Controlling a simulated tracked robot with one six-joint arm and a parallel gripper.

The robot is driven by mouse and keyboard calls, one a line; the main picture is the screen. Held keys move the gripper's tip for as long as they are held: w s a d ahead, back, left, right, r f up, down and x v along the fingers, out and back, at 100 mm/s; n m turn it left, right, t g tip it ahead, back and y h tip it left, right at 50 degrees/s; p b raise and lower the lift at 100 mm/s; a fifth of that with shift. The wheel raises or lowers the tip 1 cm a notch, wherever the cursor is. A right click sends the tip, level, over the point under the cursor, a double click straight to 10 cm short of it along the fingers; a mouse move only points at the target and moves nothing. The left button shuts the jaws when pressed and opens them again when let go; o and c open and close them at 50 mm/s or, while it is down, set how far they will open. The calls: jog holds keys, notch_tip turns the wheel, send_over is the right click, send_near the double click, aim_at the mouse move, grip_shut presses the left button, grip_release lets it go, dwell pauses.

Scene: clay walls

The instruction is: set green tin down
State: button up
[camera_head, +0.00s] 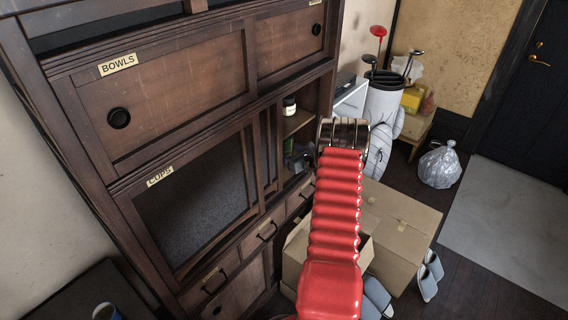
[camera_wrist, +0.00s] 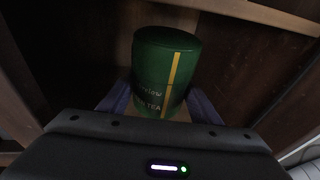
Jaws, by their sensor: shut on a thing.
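The green tin (camera_wrist: 165,65) has a yellow vertical stripe and pale lettering ending in "TEA". It stands upright between the blue-purple fingers of my gripper (camera_wrist: 158,100) in the wrist view, and the fingers are shut on it. Wooden boards surround it, with a pale wooden surface below. I cannot tell whether its base touches that surface. In the head view my red arm reaches toward the open shelves (camera_head: 301,122) of the dark wooden cabinet.
A jar with a pale label (camera_head: 289,106) stands on the upper shelf. Cabinet panels are labelled BOWLS (camera_head: 118,64) and CUPS (camera_head: 160,176). Cardboard boxes (camera_head: 400,225), slippers (camera_head: 428,275) and a golf bag (camera_head: 383,100) crowd the floor to the right. A grey mat (camera_head: 510,225) lies by the door.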

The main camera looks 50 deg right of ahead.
jog(key=shift+s+f, duration=0.1)
jog(key=shift+f, duration=1.35)
jog(key=shift+f, duration=0.1)
jog(key=shift+f, duration=0.3)
jog(key=shift+w+f, duration=0.2)
jog(key=shift+f, duration=1.35)
jog(key=shift+f, duration=0.1)
jog(key=o, duration=1.6)
jog(key=shift+s, duration=0.1)
